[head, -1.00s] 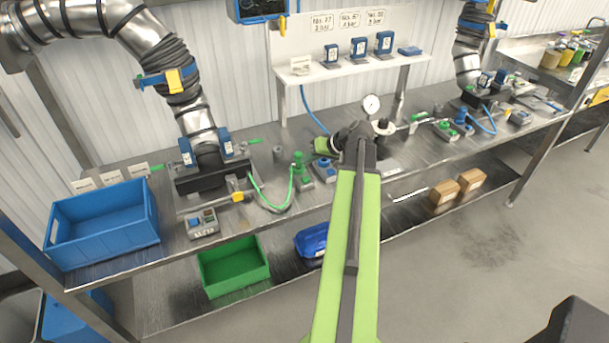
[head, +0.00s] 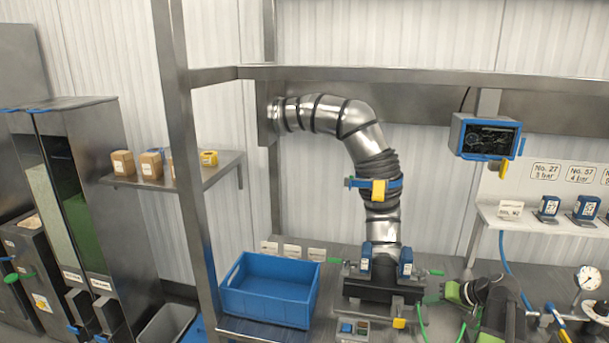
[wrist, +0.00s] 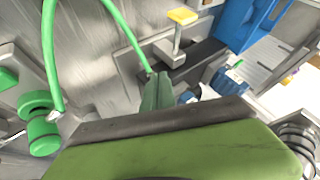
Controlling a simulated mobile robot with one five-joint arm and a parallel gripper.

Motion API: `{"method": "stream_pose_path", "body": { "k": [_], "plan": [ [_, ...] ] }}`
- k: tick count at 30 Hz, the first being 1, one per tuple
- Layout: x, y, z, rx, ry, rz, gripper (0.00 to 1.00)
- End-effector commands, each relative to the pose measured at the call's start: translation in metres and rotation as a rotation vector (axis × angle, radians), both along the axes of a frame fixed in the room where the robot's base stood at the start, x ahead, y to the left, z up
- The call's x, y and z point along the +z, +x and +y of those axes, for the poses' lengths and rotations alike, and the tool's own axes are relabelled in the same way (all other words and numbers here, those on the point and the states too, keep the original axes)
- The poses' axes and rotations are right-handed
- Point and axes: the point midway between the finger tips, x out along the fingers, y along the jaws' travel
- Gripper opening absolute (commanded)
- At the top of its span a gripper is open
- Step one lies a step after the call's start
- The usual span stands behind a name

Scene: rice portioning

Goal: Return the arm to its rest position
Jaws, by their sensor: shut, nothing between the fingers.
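My gripper (head: 452,292) is at the lower right of the head view, at the end of my dark and green arm. It appears just right of the dark filling head under the steel duct (head: 383,230). In the wrist view the green fingers (wrist: 158,92) are together with nothing between them. They point towards bench fittings, near a yellow-topped metal lever (wrist: 178,38). I cannot tell whether they touch anything.
A green hose (wrist: 128,38) and a green valve knob (wrist: 42,125) lie left of the fingers. A blue crate (head: 268,312) stands on the bench, left of the duct. A pressure gauge (head: 588,278) is at the right. A steel post (head: 195,190) rises left of the crate.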

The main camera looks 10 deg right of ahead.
Motion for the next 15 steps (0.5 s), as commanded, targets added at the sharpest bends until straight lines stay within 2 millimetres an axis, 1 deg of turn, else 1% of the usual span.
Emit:
{"method": "stream_pose_path", "body": {
  "k": [1,2,3,4,5,6,8,9,12,14,15],
  "plan": [
    [-0.003,0.018,0.048,0.079,-0.012,0.012,0.00],
    [-0.005,0.026,0.074,0.123,-0.023,0.022,0.00],
    [-0.009,0.034,0.108,0.181,-0.040,0.039,0.00],
    [-0.012,0.038,0.134,0.224,-0.051,0.054,0.00],
    [-0.015,0.040,0.161,0.266,-0.065,0.073,0.00],
    [-0.021,0.041,0.194,0.319,-0.084,0.101,0.00],
    [-0.029,0.038,0.241,0.390,-0.118,0.146,0.00],
    [-0.034,0.033,0.269,0.432,-0.142,0.179,0.00],
    [-0.046,0.015,0.326,0.510,-0.209,0.263,0.00],
    [-0.053,0.001,0.352,0.541,-0.257,0.315,0.00],
    [-0.057,-0.009,0.365,0.552,-0.291,0.351,0.00]
  ]
}}
